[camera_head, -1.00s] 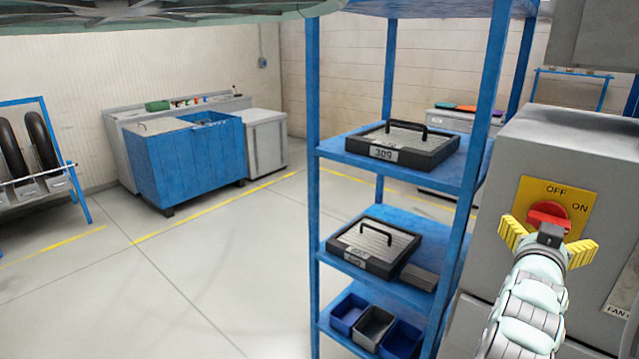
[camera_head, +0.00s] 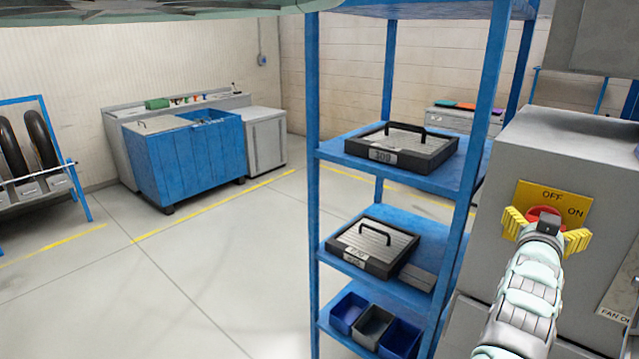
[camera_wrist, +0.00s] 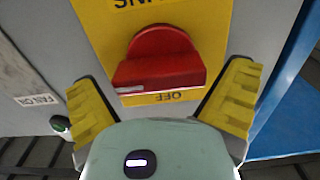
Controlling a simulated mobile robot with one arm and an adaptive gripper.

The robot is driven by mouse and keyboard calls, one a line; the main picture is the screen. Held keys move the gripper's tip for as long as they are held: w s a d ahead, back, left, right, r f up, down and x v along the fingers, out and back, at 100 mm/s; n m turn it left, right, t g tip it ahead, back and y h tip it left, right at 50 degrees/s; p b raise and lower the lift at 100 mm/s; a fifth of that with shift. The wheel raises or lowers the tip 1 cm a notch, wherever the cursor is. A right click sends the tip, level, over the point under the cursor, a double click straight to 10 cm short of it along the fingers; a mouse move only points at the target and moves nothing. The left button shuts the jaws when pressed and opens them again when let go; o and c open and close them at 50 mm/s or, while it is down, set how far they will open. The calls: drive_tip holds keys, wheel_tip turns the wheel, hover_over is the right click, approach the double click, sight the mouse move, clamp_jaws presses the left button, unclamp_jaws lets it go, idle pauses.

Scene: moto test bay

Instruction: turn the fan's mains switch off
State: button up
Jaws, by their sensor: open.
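The red mains switch knob (camera_head: 541,213) sits on a yellow plate (camera_head: 567,194) on the front of a grey cabinet (camera_head: 504,220). The plate reads OFF at the top and ON at the right. In the wrist view the picture is upside down: the red knob (camera_wrist: 160,58) has a wide bar lying across, with a white mark at its left end, and OFF below it. My gripper (camera_head: 546,230) is in front of the switch. Its yellow fingers are open wide, one on each side of the knob (camera_wrist: 162,92), with visible gaps; contact does not show.
A blue shelf rack (camera_head: 312,200) with handled cases and small bins stands just left of the cabinet. A green button (camera_wrist: 60,124) and a FAN label (camera_wrist: 38,100) are on the cabinet. Open floor (camera_head: 210,270) lies further left.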

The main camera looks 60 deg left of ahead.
drive_tip(key=shift+c, duration=0.3)
drive_tip(key=c, duration=0.9)
drive_tip(key=shift+a+n, duration=0.1)
drive_tip(key=shift+n, duration=0.2)
drive_tip(key=shift+c, duration=0.2)
drive_tip(key=n+b, duration=0.2)
drive_tip(key=n, duration=0.1)
drive_tip(key=shift+s+a+n+b, duration=0.1)
drive_tip(key=shift+a+n+b, duration=0.05)
drive_tip(key=shift+n+b, duration=0.2)
drive_tip(key=n+b, duration=0.1)
drive_tip(key=n, duration=0.3)
drive_tip(key=shift+a+f+n, duration=0.1)
drive_tip(key=shift+a+n, duration=0.05)
drive_tip(key=shift+n, duration=0.1)
drive_tip(key=n, duration=0.5)
drive_tip(key=shift+a+b, duration=0.1)
drive_tip(key=shift+b, duration=0.2)
drive_tip(key=shift+s+n, duration=0.1)
drive_tip(key=shift+n, duration=2)
